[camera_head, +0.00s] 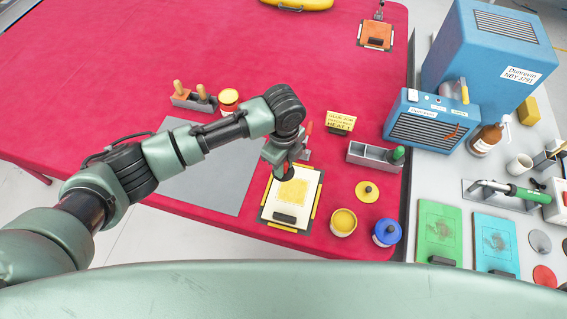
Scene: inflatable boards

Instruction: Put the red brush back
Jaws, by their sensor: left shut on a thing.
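My left gripper (283,173) is shut on the red brush, low over a pale board with a yellow patch (297,199). A red part of the brush (310,128) shows beside my wrist; the gripper hides much of the rest. I cannot tell whether the brush touches the board. A grey holder (368,157) stands to the right of the gripper, with a green-handled brush (398,153) at its right end. The left part of the holder looks empty. My right gripper is not in view.
An open yellow pot (343,222), a yellow lid (367,191) and a blue pot (387,232) stand right of the board. A grey mat (205,170) lies left.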

